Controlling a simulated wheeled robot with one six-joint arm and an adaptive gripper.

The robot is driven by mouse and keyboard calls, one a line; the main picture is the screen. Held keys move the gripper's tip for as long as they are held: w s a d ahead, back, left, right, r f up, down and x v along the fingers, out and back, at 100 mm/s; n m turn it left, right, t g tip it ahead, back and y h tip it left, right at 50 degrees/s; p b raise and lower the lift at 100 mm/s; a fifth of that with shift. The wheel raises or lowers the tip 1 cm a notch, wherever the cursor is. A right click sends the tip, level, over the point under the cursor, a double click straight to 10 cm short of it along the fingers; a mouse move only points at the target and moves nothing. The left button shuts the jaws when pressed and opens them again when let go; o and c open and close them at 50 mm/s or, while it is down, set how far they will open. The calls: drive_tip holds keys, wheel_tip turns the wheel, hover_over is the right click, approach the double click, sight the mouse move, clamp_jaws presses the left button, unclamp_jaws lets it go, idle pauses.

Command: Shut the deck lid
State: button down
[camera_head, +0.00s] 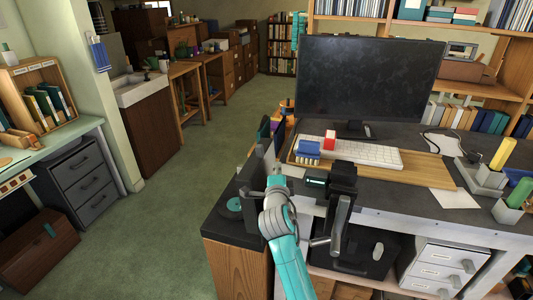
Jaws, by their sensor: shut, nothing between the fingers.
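The deck (224,222) is a dark, flat unit with a teal disc, on top of a wooden cabinet at the left end of the workbench. Its lid (250,172) appears as a dark panel standing raised along the deck's right side; part of it is hidden by my arm. My teal and grey arm reaches up from the bottom of the picture. My gripper (276,181) is small in view, shut and empty, just right of the lid. I cannot tell whether it touches the lid.
A black vise (341,190) stands on the bench edge close to the right of my arm. Green floor (170,230) is clear at left.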

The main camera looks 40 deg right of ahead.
sight(266, 153)
drive_tip(key=x, duration=0.9)
drive_tip(key=shift+w+d+r, duration=0.1)
drive_tip(key=shift+d, duration=0.05)
drive_tip(key=shift+w+a+f, duration=0.15)
drive_tip(key=shift+w+a, duration=0.55)
drive_tip(key=shift+w+a+f, duration=0.1)
drive_tip(key=shift+w+a, duration=0.55)
drive_tip(key=shift+w, duration=0.05)
drive_tip(key=shift+a, duration=0.1)
